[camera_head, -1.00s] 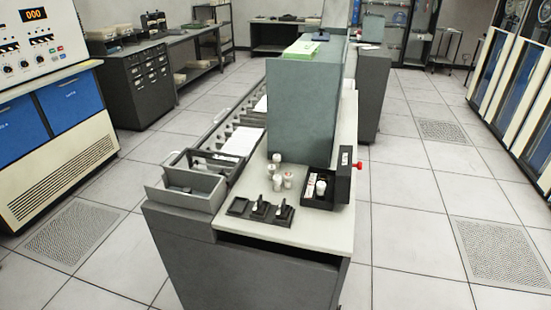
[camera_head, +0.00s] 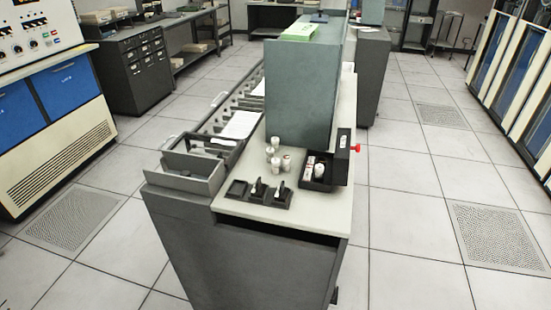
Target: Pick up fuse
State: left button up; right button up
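Several small white cylinders that look like fuses (camera_head: 275,163) stand upright in a loose group on the pale top of the grey machine (camera_head: 240,206). A black open box (camera_head: 308,184) to their right holds another white cylinder (camera_head: 320,171) and a small white and red packet (camera_head: 309,171). In front is a row of black holders (camera_head: 258,192); two bear small upright pieces and the left one looks empty. Neither of my grippers shows in the head view.
A grey tray (camera_head: 185,184) and a long rack with cards (camera_head: 240,125) run along the machine's left side. A tall grey-green cabinet (camera_head: 300,100) rises behind the fuses. A red knob (camera_head: 356,148) sticks out at the right.

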aim_at(274, 140)
jog(key=i+u, duration=0.2)
jog(key=u, duration=0.15)
jog(key=i+u, duration=0.25)
jog(key=u, duration=0.15)
